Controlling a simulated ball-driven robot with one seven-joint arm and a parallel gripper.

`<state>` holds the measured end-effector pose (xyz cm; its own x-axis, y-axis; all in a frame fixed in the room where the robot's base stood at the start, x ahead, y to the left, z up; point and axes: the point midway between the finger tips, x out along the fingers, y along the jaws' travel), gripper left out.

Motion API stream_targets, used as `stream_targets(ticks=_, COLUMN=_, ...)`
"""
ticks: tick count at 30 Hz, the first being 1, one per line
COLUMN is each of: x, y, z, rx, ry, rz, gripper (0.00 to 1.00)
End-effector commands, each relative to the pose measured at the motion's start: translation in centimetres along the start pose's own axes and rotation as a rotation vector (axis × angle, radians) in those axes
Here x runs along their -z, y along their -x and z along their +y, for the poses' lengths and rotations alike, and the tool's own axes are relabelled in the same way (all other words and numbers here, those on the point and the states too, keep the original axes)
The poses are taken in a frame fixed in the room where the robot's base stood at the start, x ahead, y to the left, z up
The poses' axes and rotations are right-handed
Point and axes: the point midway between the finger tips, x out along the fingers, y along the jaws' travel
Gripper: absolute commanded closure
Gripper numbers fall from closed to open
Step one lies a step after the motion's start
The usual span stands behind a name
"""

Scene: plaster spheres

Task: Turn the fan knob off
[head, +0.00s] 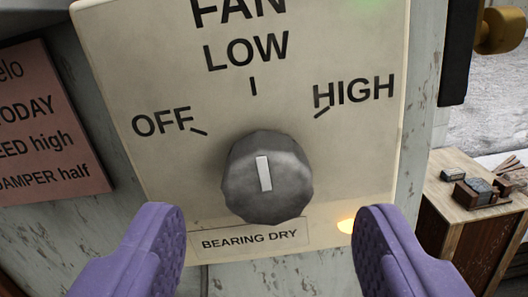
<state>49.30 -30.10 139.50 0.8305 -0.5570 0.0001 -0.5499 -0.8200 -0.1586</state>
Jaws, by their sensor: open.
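The fan knob (268,196) is a grey, faceted dial with a white pointer bar. The bar stands nearly upright, towards the LOW mark. The knob sits on a cream panel (370,140) lettered FAN, with OFF at the left, LOW at the top and HIGH at the right. My gripper (268,225) has two purple fingers, spread wide apart at the lower left and lower right of the knob. Nothing is between them except the view of the knob and panel, and neither finger appears to touch the knob.
A pink notice (50,130) hangs at the left. A wooden cabinet (470,215) with small dark items stands at the right.

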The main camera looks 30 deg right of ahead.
Motion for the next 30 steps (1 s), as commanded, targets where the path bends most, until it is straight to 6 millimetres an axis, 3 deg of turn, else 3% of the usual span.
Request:
stream_targets(ticks=6, x=0.1, y=-3.1, z=-0.1, rx=0.001, ry=0.000, rz=0.000, gripper=0.35)
stream_targets(ticks=16, x=0.1, y=-3.8, z=-0.1, rx=0.002, ry=0.000, rz=0.000, gripper=0.35)
stream_targets(ticks=24, x=0.1, y=-3.7, z=-0.1, rx=0.002, ry=0.000, rz=0.000, gripper=0.91)
stream_targets(ticks=30, x=0.0, y=-3.7, z=-0.1, rx=0.002, ry=0.014, rz=0.001, gripper=0.91)
